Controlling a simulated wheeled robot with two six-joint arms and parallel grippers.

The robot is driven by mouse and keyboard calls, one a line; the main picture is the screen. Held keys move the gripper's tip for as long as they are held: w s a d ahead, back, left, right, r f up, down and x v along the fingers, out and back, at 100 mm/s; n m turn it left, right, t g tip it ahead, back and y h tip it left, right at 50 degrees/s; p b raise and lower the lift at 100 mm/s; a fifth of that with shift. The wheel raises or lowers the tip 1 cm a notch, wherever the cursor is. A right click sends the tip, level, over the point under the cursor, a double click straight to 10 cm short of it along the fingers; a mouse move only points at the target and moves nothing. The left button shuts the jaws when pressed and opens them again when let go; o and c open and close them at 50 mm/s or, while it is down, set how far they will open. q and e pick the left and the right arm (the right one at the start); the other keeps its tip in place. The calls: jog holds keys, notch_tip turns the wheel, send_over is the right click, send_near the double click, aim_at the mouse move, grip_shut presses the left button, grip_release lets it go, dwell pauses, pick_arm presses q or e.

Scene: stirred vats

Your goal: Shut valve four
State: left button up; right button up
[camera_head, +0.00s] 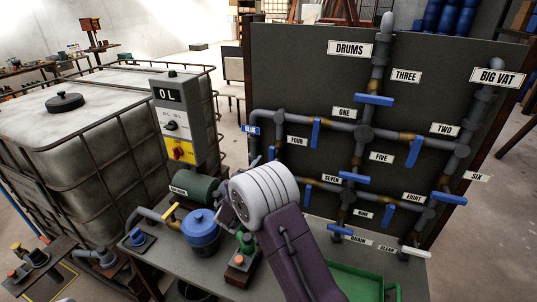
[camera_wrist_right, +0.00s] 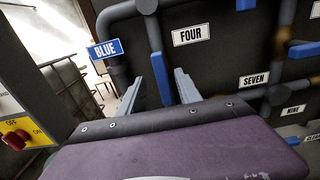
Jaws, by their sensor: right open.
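Valve four has a blue lever (camera_head: 271,153) on the left upright pipe of the dark panel, left of the white FOUR label (camera_head: 297,141). The lever points up and down, in line with its pipe. In the right wrist view the lever (camera_wrist_right: 161,79) shows between the two grey fingers of my right gripper (camera_wrist_right: 159,78), below and left of the FOUR label (camera_wrist_right: 192,34). The gripper is open, with a finger on each side of the lever. Whether either finger touches it cannot be told. In the head view my right wrist hides most of the fingers. My left gripper is not in view.
Other blue levers, such as valve one's (camera_head: 316,132) and valve seven's (camera_head: 307,194), sit to the right on the panel (camera_head: 290,60). A blue-lidded pot (camera_head: 201,228) and a green motor (camera_head: 196,187) stand on the bench below. A control box (camera_head: 178,120) stands left.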

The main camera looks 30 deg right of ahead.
aim_at(271, 157)
jog(key=p+x, duration=0.1)
jog(key=x, duration=0.4)
jog(key=shift+d, duration=0.25)
jog(key=shift+a, duration=0.1)
grip_shut()
jog(key=shift+f+b, duration=0.15)
jog(key=shift+b, duration=0.4)
jog(key=m+b, duration=0.2)
jog(key=b, duration=0.3)
jog(key=m+b, duration=0.3)
jog(key=b, duration=0.2)
jog(key=f+m+b, duration=0.1)
jog(key=m+b, duration=0.1)
jog(key=b, duration=0.3)
jog(key=shift+s+d+f+m+b, duration=0.1)
jog(key=shift+s+d+m+b, duration=0.2)
jog(key=shift+s+b, duration=0.05)
jog(key=m+b, duration=0.4)
jog(key=b, duration=0.2)
jog(key=m+b, duration=0.3)
jog(key=b, duration=0.4)
jog(key=shift+s+d+f+m, duration=0.15)
jog(key=shift+s+d+m, duration=0.05)
jog(key=shift+m, duration=0.2)
jog(key=shift+m+b, duration=1.4)
jog(key=shift+b, duration=0.05)
